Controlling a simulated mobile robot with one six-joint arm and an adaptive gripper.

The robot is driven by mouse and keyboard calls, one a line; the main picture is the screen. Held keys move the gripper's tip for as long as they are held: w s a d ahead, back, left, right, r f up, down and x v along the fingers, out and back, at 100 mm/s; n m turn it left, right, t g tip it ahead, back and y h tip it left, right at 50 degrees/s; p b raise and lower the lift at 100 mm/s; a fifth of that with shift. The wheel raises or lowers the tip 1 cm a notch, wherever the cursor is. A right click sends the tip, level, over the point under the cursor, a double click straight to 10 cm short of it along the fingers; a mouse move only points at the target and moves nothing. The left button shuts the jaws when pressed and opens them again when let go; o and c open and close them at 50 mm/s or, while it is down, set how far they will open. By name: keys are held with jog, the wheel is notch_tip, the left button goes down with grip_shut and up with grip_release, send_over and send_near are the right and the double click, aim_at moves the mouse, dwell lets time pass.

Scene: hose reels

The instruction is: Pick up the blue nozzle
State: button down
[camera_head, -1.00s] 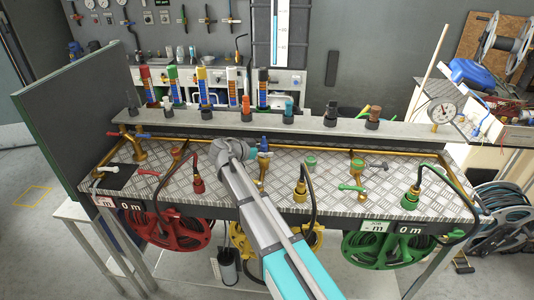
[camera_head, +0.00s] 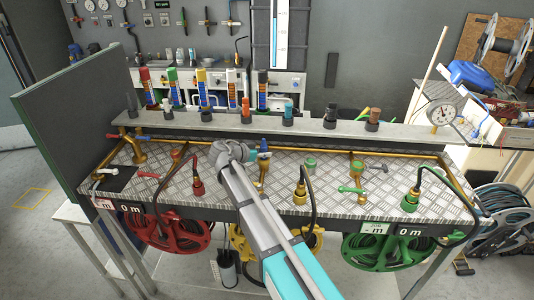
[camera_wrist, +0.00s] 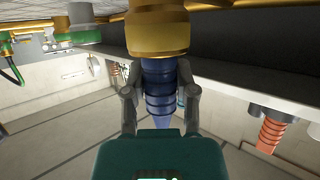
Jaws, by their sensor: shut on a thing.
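The blue nozzle (camera_head: 264,150) shows as a small blue piece above a brass fitting (camera_head: 261,171) near the middle of the bench. In the wrist view the blue nozzle (camera_wrist: 160,75) is ribbed and lies in line with the wide brass fitting (camera_wrist: 158,34), with no gap visible between them. My gripper (camera_wrist: 160,92) is shut on the nozzle, one finger on each side. In the head view my gripper reaches the nozzle from the left, and its fingertips are hard to make out.
A checker-plate bench (camera_head: 330,180) carries a red valve (camera_head: 197,187), a yellow hose end (camera_head: 300,192) and a green hose end (camera_head: 411,199). A raised back shelf (camera_head: 330,132) holds several coloured nozzles. A dark panel (camera_head: 80,115) stands at the left. Hose reels hang below.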

jog(key=shift+r, duration=0.1)
dwell(0.3)
notch_tip(320, 180, up, 3)
jog(key=p, duration=0.3)
jog(key=shift+f, duration=0.2)
jog(key=s+a+r+p, duration=0.7)
jog(key=s+r+p, duration=0.3)
jog(key=s, duration=0.2)
jog(key=shift+a, duration=0.2)
jog(key=shift+r, duration=0.1)
